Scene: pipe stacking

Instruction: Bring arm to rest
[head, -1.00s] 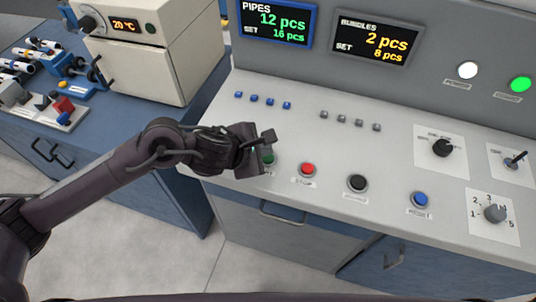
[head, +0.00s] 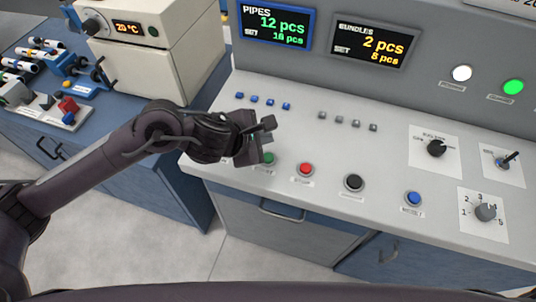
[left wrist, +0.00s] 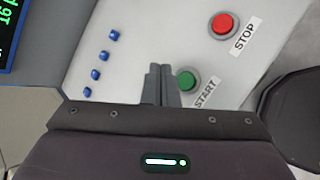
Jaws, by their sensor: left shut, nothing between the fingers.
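My left arm reaches in from the left over the control panel (head: 330,150). My left gripper (head: 266,140) is shut and empty, above and just behind the green START button (head: 267,159), which shows partly clear of it. In the left wrist view the closed fingers (left wrist: 158,75) lie beside the green button (left wrist: 187,81), with a red STOP button (left wrist: 222,25) farther off. I cannot tell how high the fingertips are above the panel. My right gripper is not in view.
Red (head: 305,169), black (head: 354,183) and blue (head: 413,199) buttons line the panel's front. Small blue buttons (head: 270,101) and dark knobs (head: 436,148) stand behind. The pipes display (head: 276,25) reads 12 pcs. A blue bench with a beige oven (head: 150,50) is at left.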

